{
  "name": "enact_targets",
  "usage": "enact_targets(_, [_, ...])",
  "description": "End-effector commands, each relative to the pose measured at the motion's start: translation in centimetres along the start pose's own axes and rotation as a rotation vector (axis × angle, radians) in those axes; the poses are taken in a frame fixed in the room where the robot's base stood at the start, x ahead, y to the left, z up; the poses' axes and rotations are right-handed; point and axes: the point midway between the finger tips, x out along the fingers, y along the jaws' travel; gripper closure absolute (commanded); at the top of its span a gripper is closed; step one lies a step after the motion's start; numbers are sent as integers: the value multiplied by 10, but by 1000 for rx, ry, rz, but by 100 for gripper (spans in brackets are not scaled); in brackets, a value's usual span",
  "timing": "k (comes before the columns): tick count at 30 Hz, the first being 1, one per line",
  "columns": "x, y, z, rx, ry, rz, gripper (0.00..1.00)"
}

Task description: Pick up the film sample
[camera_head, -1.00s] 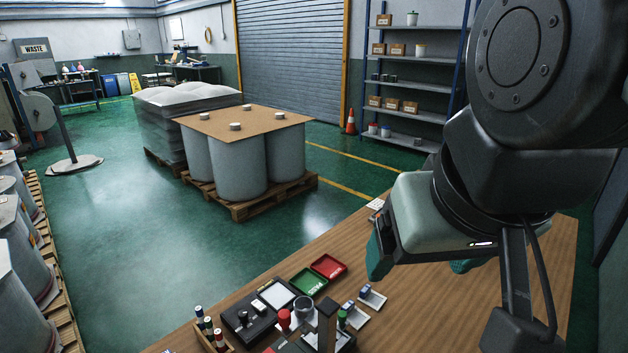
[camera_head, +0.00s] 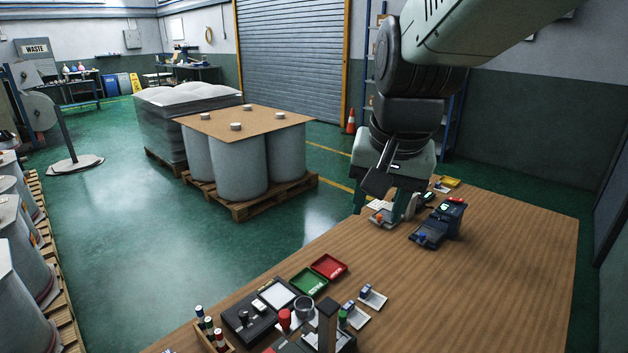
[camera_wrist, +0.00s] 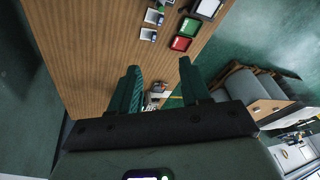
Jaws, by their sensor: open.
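My gripper (camera_head: 383,208) hangs low over the far end of the wooden table, fingers pointing down and apart. In the wrist view its two green fingers (camera_wrist: 160,78) are open with nothing clamped between them. A small grey device with an orange knob (camera_head: 378,217) lies at the fingers; part of it shows between them in the wrist view (camera_wrist: 154,92). A small white flat piece (camera_head: 378,205) lies just behind it, partly hidden by the gripper. It may be the film sample, but I cannot tell for certain.
Green (camera_head: 309,281) and red (camera_head: 328,266) trays and several stamps crowd the near left. The table's right middle (camera_head: 480,290) is bare.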

Motion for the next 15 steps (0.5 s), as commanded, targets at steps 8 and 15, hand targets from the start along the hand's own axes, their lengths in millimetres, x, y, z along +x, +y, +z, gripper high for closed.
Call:
enact_targets(8, [118,-18,-64,230,-126,56,53])
enact_targets(15, [241,-20,-84,418,-208,128,53])
